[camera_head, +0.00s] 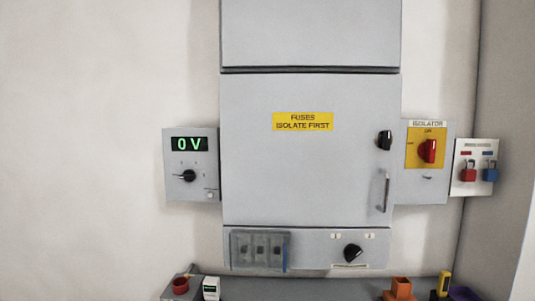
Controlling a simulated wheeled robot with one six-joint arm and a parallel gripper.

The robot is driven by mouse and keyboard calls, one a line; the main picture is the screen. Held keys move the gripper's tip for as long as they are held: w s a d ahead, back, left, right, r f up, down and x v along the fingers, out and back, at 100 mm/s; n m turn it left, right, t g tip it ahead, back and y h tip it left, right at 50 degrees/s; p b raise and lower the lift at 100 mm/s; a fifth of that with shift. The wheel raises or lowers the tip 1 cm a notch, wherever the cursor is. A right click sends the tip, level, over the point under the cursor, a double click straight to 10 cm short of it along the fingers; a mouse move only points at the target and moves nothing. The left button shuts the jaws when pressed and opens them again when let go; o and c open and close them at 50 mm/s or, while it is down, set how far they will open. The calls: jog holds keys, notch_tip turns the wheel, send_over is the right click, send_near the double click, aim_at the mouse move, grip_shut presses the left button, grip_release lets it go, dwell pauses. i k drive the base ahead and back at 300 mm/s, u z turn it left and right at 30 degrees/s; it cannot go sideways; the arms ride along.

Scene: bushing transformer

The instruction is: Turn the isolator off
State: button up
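The isolator box (424,185) is a grey panel on the wall, right of the large cabinet, with an "ISOLATOR" label on top. Its red rotary handle (428,151) sits on a yellow plate (412,160). The handle stands upright, toward the "ON" mark above it. A small mark below the plate is too small to read. My gripper is not in view.
The grey fuse cabinet (260,175) is shut, with a black knob and bar handle at its right. A meter box (190,155) reads "0 V" at left. Padlocks (468,174) hang at right. A shelf below (300,288) carries small items.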

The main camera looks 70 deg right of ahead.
aim_at(426, 150)
jog(key=z, duration=4.2)
jog(key=i, duration=0.8)
jog(key=u, duration=0.45)
